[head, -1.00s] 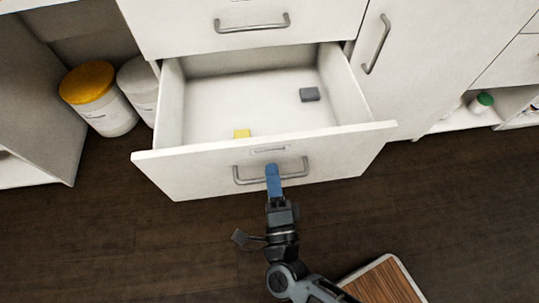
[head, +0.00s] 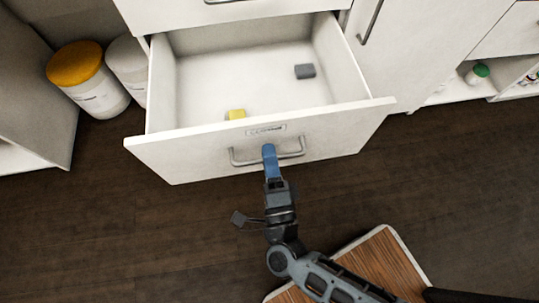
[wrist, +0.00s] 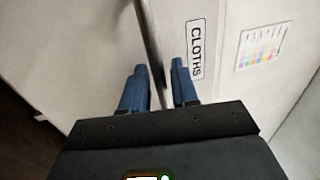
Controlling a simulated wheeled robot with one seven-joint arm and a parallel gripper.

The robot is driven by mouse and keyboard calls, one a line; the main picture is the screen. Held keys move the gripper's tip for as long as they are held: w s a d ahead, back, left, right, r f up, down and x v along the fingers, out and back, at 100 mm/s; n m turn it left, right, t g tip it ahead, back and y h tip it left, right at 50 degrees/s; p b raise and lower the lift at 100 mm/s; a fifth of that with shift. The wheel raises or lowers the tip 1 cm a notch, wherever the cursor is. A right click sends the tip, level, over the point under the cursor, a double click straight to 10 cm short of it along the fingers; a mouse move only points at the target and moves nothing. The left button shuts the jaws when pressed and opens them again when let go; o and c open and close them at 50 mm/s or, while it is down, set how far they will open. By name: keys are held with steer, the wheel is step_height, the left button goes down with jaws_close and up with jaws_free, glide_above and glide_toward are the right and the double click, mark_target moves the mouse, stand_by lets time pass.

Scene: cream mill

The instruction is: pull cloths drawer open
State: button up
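The cloths drawer (head: 190,158) is pulled well out of the white cabinet. Its label reads CLOTHS in the wrist view (wrist: 196,48). Its grey bar handle (head: 240,161) runs between my two blue fingers, and also shows in the wrist view (wrist: 150,40). Inside the drawer are a yellow block (head: 236,114) near the front and a dark grey block (head: 305,71) toward the back right. The part of the handle behind my fingers is hidden in the head view.
A closed drawer (head: 270,8) is above. White tubs, one with an orange lid (head: 75,63), stand left of the drawer. A green-capped bottle (head: 478,73) is on a low shelf at right. Dark floor (head: 110,230) in front is clear; a wood-topped board (head: 375,260) is lower right.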

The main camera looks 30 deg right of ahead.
steer(key=v, duration=0.7)
steer(key=shift+s, duration=0.4)
steer(key=shift+a, duration=0.15)
steer(key=s+d+r+n+g+y, duration=0.25)
steer(key=s+d+r+n, duration=0.35)
steer(key=s+r+n, duration=0.4)
steer(key=s+d+r+n+g+y, duration=0.2)
steer(key=s+d+r+n+y, duration=0.3)
steer(key=r+n, duration=0.45)
step_height(320, 180, up, 11)
steer(key=s+n+h+p, duration=0.1)
steer(key=n+p, duration=0.1)
steer(key=p, duration=0.9)
steer(key=shift+p, duration=0.4)
steer(key=shift+s, duration=0.15)
